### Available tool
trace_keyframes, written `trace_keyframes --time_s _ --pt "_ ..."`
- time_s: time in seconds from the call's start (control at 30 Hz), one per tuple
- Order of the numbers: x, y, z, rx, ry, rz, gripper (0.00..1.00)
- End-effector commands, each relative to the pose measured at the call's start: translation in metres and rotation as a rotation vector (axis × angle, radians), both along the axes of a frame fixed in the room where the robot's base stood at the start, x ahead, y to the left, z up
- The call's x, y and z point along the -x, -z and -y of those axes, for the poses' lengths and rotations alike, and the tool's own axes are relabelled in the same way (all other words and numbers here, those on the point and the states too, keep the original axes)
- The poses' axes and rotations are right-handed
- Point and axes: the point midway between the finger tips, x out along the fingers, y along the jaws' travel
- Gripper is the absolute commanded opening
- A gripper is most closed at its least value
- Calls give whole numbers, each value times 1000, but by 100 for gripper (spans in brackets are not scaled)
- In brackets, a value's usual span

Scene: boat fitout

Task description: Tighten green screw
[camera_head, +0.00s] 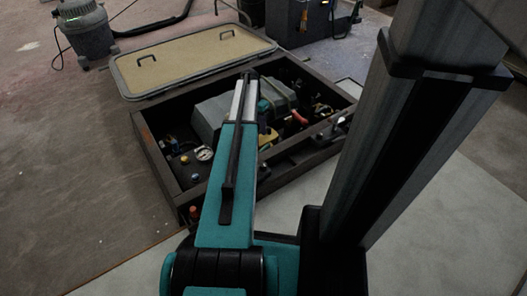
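I cannot make out a green screw in this view. An open hatch box (160,165) with dark walls holds a grey engine-like housing (208,115) and several small fittings. My teal and grey arm reaches from the bottom of the picture over the near wall to the middle of the box. It covers part of the housing and the fittings behind it. A small teal part shows just right of the arm's far end, and I cannot tell whether it is mine. My gripper's fingers are not visible.
A vacuum cleaner (86,30) stands at the back left. The left floor is clear.

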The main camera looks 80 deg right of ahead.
Motion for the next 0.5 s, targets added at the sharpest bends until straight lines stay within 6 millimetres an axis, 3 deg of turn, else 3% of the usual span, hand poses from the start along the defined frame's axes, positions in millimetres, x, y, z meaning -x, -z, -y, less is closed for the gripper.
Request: trace_keyframes --time_s 0.27,0.5 --pt "1 10 -1 -1 0 1 28" --pt "6 37 -4 0 0 0 28"
